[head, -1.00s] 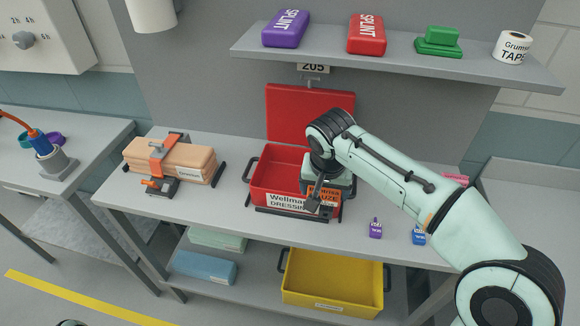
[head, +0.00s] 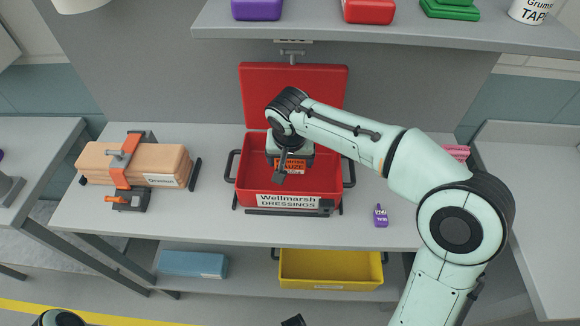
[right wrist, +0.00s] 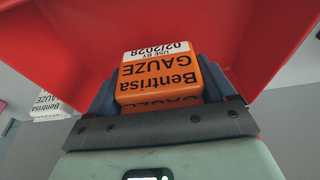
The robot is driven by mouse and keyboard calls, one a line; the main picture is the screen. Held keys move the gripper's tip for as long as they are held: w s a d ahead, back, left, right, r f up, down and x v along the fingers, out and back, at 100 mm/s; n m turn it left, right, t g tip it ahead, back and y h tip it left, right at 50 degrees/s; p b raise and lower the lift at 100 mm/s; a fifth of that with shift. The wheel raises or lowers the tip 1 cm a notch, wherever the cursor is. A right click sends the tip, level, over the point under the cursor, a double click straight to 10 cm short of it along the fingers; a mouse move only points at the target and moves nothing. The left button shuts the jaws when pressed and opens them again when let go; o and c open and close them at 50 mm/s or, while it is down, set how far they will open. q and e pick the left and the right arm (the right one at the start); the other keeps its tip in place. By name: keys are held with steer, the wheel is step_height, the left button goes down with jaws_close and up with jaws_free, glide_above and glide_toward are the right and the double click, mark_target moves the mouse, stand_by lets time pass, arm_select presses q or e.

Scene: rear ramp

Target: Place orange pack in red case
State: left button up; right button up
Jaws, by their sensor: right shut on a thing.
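The orange gauze pack (head: 291,166) is held in my right gripper (head: 290,160), which is shut on it. It shows large in the right wrist view (right wrist: 158,82) between the dark fingers. The open red case (head: 250,181), labelled Wellmarsh Dressings, stands on the bench with its lid (head: 294,82) raised at the back. Gripper and pack are over the case opening, within its outline; red surfaces surround the pack in the right wrist view. Whether the pack touches the case floor is hidden.
A peach strapped pack (head: 150,160) lies left of the case. A small purple bottle (head: 381,216) and pink item (head: 457,152) are at the right. A shelf (head: 380,32) hangs above. A yellow bin (head: 330,268) sits below. Bare bench (head: 100,215) shows at front left.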

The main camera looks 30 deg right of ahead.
mark_target(290, 166)
step_height(290, 166, down, 3)
steer(key=shift+f, duration=0.2)
steer(key=shift+f+b, duration=0.15)
steer(key=shift+b, duration=0.2)
steer(key=o, duration=0.8)
steer(key=shift+o, duration=0.2)
steer(key=shift+r, duration=0.3)
steer(key=p+v, duration=0.2)
steer(key=v, duration=0.9)
steer(key=shift+r, duration=0.4)
